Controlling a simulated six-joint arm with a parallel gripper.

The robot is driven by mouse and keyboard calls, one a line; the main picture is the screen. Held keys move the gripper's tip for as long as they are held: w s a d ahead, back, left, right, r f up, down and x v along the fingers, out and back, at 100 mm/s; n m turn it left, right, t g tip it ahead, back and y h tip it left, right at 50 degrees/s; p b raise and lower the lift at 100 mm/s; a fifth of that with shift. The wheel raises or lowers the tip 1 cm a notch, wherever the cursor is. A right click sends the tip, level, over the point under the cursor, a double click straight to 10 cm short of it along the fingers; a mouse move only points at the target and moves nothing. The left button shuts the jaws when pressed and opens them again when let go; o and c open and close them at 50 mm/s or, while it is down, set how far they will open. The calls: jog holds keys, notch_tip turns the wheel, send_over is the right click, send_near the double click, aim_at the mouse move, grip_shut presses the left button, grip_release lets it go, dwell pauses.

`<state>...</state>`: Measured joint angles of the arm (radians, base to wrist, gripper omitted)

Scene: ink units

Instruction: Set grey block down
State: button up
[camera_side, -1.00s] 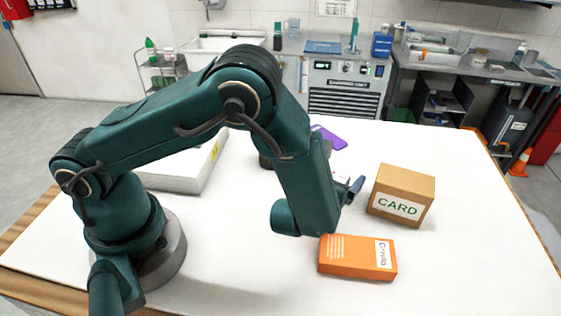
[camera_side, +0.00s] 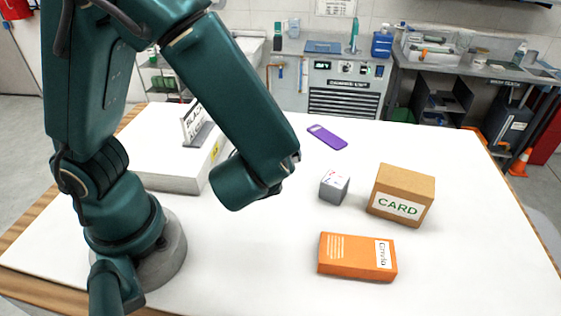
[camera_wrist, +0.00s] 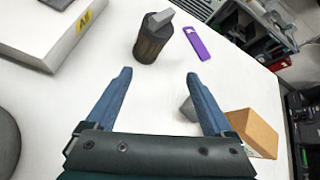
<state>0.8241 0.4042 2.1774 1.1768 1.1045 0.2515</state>
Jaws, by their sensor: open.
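The grey block (camera_side: 333,190) rests on the white table, just left of the cardboard box (camera_side: 400,196) and apart from it. It has a pale top with small markings. In the wrist view the grey block (camera_wrist: 187,109) is partly hidden behind the right finger, close to the cardboard box (camera_wrist: 253,130). My gripper (camera_wrist: 158,76) is open, with its blue fingers wide apart and nothing between them. In the side view the fingers are hidden behind my arm, up and to the left of the block.
A dark cylinder with a grey top (camera_wrist: 152,42) stands ahead of the fingers; my arm hides it in the side view. A purple phone-like item (camera_side: 327,137) lies behind. An orange box (camera_side: 357,258) lies in front. A white box (camera_side: 170,182) is at left.

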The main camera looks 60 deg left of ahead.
jog(key=s+a+r+n+g+h, duration=0.3)
jog(key=s+n+g, duration=0.2)
jog(key=s+n, duration=0.5)
jog(key=w+d+r+n+t+h, duration=0.1)
jog(key=d+r+n+h, duration=0.3)
jog(key=n, duration=0.8)
jog(key=shift+r+t+h, duration=0.2)
jog(key=shift+t+h, duration=0.3)
jog(key=shift+t, duration=0.4)
